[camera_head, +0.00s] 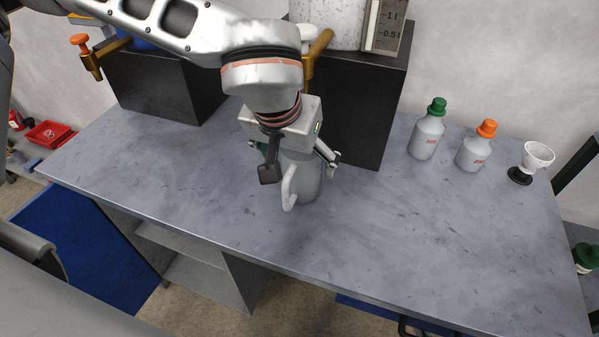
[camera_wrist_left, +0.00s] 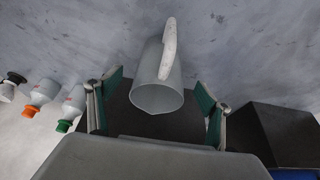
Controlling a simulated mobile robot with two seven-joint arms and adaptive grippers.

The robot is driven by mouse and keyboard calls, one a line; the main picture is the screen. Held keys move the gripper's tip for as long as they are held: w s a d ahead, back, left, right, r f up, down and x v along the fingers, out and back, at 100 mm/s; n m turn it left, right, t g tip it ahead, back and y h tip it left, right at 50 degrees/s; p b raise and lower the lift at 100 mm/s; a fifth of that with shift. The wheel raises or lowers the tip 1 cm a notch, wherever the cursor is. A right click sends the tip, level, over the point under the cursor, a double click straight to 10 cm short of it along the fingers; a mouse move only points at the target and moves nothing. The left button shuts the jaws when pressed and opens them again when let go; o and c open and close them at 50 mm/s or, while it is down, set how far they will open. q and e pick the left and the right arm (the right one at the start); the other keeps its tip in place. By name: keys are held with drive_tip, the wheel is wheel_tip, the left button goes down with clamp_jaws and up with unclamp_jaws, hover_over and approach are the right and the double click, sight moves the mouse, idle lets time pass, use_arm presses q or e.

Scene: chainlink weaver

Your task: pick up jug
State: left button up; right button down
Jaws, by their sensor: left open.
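A grey jug (camera_head: 307,188) with a white handle stands on the grey workbench (camera_head: 420,235), under my left gripper (camera_head: 294,156). In the left wrist view the jug (camera_wrist_left: 158,96) shows its open mouth and spout, with the handle on the far side. My left gripper (camera_wrist_left: 158,84) is open, with its green-padded fingers on either side of the jug and gaps between pads and jug. The gripper hides the jug's upper part in the head view. My right gripper does not show.
Two black blocks (camera_head: 355,115) (camera_head: 160,85) stand at the back, the right one close behind the jug. A green-capped bottle (camera_head: 427,135), an orange-capped bottle (camera_head: 474,153) and a small white cup (camera_head: 537,157) on a black base stand right. The bench front is clear.

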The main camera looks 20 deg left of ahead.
use_arm(q)
drive_tip(key=x, duration=0.5)
drive_tip(key=shift+s+f, duration=0.15)
drive_tip(key=shift+f, duration=0.4)
drive_tip(key=shift+c, duration=1.2)
drive_tip(key=c, duration=1.2)
drive_tip(key=shift+c, duration=0.6)
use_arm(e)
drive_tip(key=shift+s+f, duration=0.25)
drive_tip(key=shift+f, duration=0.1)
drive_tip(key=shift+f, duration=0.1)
use_arm(q)
drive_tip(key=shift+r, duration=0.25)
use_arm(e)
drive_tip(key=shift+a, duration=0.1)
